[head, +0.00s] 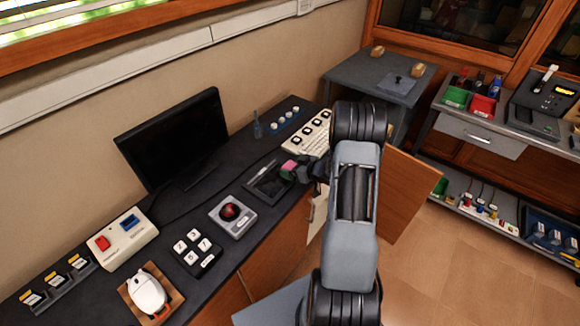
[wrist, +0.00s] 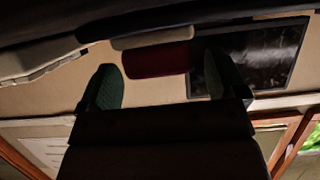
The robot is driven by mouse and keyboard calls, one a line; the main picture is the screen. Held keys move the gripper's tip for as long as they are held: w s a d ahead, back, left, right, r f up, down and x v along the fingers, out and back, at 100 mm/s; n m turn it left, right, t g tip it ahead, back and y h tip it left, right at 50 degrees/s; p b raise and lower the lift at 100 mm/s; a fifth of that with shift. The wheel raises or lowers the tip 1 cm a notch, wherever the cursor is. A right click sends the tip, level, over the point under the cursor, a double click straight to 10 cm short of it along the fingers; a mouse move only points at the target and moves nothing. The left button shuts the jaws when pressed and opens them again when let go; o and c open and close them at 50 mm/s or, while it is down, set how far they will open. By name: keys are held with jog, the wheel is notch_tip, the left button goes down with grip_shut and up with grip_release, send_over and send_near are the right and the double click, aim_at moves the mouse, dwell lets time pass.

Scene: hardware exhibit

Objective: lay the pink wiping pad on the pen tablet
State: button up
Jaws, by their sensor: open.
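The pink wiping pad (head: 289,166) shows at the right end of the dark pen tablet (head: 266,185), close to my gripper. In the wrist view it is a dark red block (wrist: 155,60) with a pale strip along its upper edge, beyond and between my two fingertips. My gripper (head: 298,172) is open; its green-lined fingers show in the wrist view (wrist: 163,82), spread apart. I cannot tell whether the pad touches a finger or rests on the tablet. A pale stylus (head: 262,170) lies at the tablet's left side. My arm hides part of the desk on the right.
A white keyboard (head: 306,140) lies behind the gripper. A trackball with a red ball (head: 232,212) stands left of the tablet. A black monitor (head: 175,138) stands at the back by the wall. A blue bottle-like item (head: 257,127) stands behind the tablet.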

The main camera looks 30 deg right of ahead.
jog(key=v, duration=1)
jog(key=w+a+r+m+g+h, duration=0.2)
jog(key=a+r+m+h, duration=0.15)
jog(key=r+h, duration=0.75)
jog(key=s+a+r+g+y, duration=0.2)
jog(key=s+a+r+g, duration=0.1)
jog(key=s+a, duration=0.5)
jog(key=s+a+r+m+g+y, duration=0.1)
jog(key=s+a+r+g+y, duration=0.1)
jog(key=s+a, duration=0.7)
jog(key=shift+r+g+y, duration=0.35)
jog(key=shift+g+y, duration=0.25)
jog(key=shift+y, duration=0.2)
jog(key=shift+w+m, duration=0.1)
jog(key=shift+m, duration=0.15)
jog(key=shift+c, duration=0.4)
